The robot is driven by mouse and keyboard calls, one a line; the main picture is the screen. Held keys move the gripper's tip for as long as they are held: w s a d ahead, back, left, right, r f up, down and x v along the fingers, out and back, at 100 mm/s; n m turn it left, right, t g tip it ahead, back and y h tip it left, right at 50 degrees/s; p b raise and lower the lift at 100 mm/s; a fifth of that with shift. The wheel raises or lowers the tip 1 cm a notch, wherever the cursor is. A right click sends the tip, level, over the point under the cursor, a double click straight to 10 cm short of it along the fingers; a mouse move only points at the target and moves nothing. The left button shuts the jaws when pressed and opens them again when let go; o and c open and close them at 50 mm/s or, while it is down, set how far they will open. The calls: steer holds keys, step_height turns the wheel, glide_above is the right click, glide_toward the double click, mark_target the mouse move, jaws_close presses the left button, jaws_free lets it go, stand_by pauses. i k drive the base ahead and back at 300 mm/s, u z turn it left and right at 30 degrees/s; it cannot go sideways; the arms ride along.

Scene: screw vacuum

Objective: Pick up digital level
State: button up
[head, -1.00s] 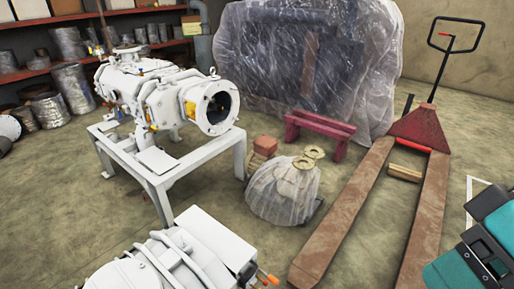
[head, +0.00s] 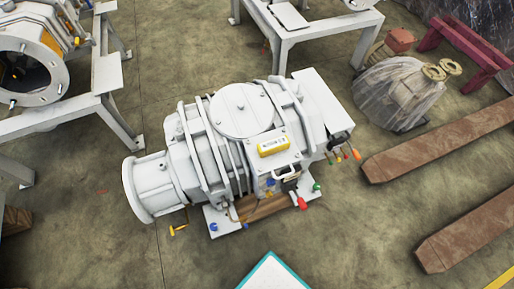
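The digital level is most likely the small yellow box with a grey display (head: 273,146). It lies on the right-hand upper side of a white screw vacuum pump (head: 193,165), beside the round top cover, in the head view. Its top and front face are in plain sight and nothing covers it. My gripper is not in view.
The pump sits low on the floor, with coloured knobs and handles (head: 302,203) along its front and right. White metal stands (head: 285,45) are behind it and at left. Pallet-truck forks (head: 440,140) and a plastic-wrapped bundle (head: 398,92) lie right. Floor is open at lower left.

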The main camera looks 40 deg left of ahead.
mark_target(266, 149)
steer(key=u, duration=0.1)
steer(key=i, duration=0.5)
steer(key=u, duration=1.3)
steer(key=k, duration=0.4)
steer(key=u, duration=0.55)
steer(key=i, duration=0.5)
steer(key=z, duration=0.4)
